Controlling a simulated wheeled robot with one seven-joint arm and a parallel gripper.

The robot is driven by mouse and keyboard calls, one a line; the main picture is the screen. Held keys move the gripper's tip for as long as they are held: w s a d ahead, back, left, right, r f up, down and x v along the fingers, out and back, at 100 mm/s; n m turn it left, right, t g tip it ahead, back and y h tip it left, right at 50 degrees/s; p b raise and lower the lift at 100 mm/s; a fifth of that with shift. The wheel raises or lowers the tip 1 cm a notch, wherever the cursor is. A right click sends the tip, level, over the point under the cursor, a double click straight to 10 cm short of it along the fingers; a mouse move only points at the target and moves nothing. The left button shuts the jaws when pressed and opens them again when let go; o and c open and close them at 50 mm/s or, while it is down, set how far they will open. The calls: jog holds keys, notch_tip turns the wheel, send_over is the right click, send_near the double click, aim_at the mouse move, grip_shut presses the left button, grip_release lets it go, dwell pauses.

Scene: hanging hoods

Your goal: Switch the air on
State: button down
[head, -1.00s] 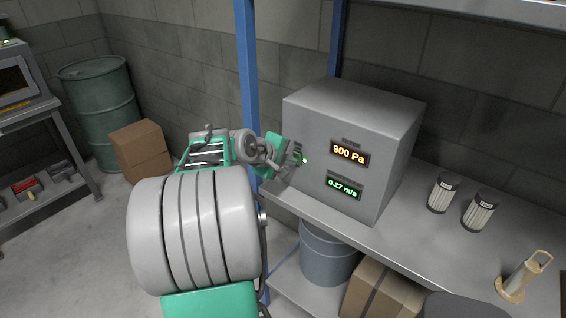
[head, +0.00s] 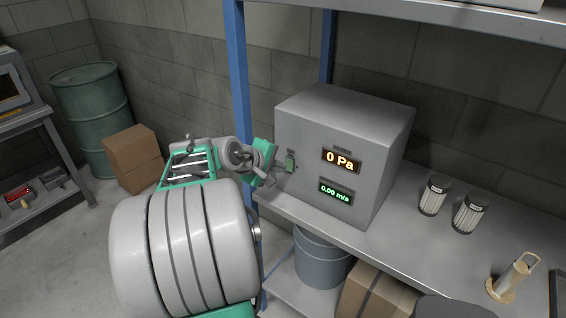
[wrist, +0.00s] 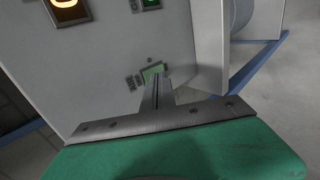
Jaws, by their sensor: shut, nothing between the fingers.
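A grey metal box (head: 345,150) stands on the shelf in the head view. Its upper orange display (head: 341,161) reads 0 Pa and its lower green display (head: 336,192) reads 0.00 m/s. A green rocker switch (head: 290,162) sits on the box's front, left of the displays; it also shows in the wrist view (wrist: 153,70). My gripper (wrist: 157,79) is shut and empty, its fingertips just in front of the switch and overlapping its lower edge in the wrist view. I cannot tell whether they touch it.
Two filter cartridges (head: 434,195) (head: 470,213) and a beige handled stand (head: 511,279) are on the metal shelf (head: 400,235) to the right. A blue post (head: 237,90) rises close behind my gripper. A drum (head: 322,258) and a carton (head: 375,292) are below.

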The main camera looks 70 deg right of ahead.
jog(key=v, duration=1.1)
jog(key=shift+f+b, duration=0.15)
jog(key=shift+b, duration=0.2)
jog(key=shift+a, duration=0.1)
